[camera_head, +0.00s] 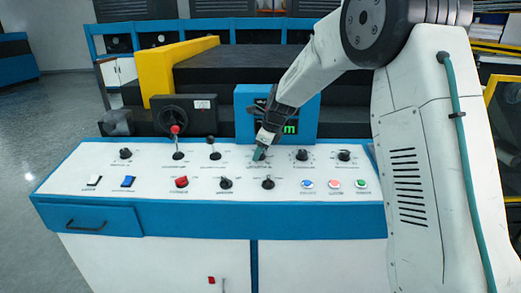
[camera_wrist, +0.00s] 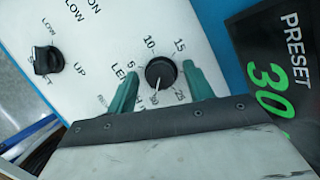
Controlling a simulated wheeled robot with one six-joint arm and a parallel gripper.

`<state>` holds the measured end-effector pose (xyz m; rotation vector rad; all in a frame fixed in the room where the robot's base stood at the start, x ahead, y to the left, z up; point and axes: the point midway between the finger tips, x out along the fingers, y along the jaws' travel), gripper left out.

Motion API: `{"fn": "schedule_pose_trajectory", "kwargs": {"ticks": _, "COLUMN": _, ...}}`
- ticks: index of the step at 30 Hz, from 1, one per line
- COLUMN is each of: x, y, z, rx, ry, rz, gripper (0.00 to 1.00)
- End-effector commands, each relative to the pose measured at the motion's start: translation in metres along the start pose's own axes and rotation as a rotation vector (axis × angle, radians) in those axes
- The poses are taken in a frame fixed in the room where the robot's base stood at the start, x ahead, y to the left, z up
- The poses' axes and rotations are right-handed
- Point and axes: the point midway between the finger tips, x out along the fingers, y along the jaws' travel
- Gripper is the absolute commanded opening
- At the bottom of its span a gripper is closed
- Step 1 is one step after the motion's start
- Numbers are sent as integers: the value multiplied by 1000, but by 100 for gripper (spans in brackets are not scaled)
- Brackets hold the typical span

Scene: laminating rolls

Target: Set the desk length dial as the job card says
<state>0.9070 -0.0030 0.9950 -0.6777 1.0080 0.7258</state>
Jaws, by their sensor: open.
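The length dial (camera_wrist: 160,73) is a round black knob on the white panel, with printed numbers 5, 10, 15, 25 and what looks like 30 around it. Its white pointer line faces the lower edge of the wrist view, towards the 30 mark. My gripper (camera_wrist: 160,68) is open, with one green finger on each side of the dial; I cannot tell whether they touch it. In the head view my gripper (camera_head: 261,153) hides the dial. The preset display (camera_wrist: 265,85) shows a green 30, partly cut off. I cannot make out a job card.
Another black knob (camera_wrist: 48,60) stands left of the dial in the wrist view. The blue display housing (camera_head: 305,110) rises just behind.

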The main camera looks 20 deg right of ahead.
Motion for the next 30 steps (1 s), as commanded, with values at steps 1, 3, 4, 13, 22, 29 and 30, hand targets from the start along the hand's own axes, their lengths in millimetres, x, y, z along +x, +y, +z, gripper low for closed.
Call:
{"fn": "schedule_pose_trajectory", "kwargs": {"ticks": 1, "x": 0, "y": 0, "z": 0, "rx": 0, "ry": 0, "rz": 0, "gripper": 52}}
{"fn": "schedule_pose_trajectory", "kwargs": {"ticks": 3, "x": 0, "y": 0, "z": 0, "rx": -1, "ry": 0, "rz": 0, "gripper": 52}}
{"fn": "schedule_pose_trajectory", "kwargs": {"ticks": 4, "x": 0, "y": 0, "z": 0, "rx": -1, "ry": 0, "rz": 0, "gripper": 52}}
{"fn": "schedule_pose_trajectory", "kwargs": {"ticks": 13, "x": 0, "y": 0, "z": 0, "rx": -1, "ry": 0, "rz": 0, "gripper": 7}}
{"fn": "schedule_pose_trajectory", "kwargs": {"ticks": 22, "x": 0, "y": 0, "z": 0, "rx": -37, "ry": 0, "rz": 13, "gripper": 7}}
{"fn": "schedule_pose_trajectory", "kwargs": {"ticks": 29, "x": 0, "y": -2, "z": 0, "rx": -159, "ry": 0, "rz": 55, "gripper": 7}}
{"fn": "schedule_pose_trajectory", "kwargs": {"ticks": 30, "x": 0, "y": -1, "z": 0, "rx": -189, "ry": 1, "rz": 67, "gripper": 7}}
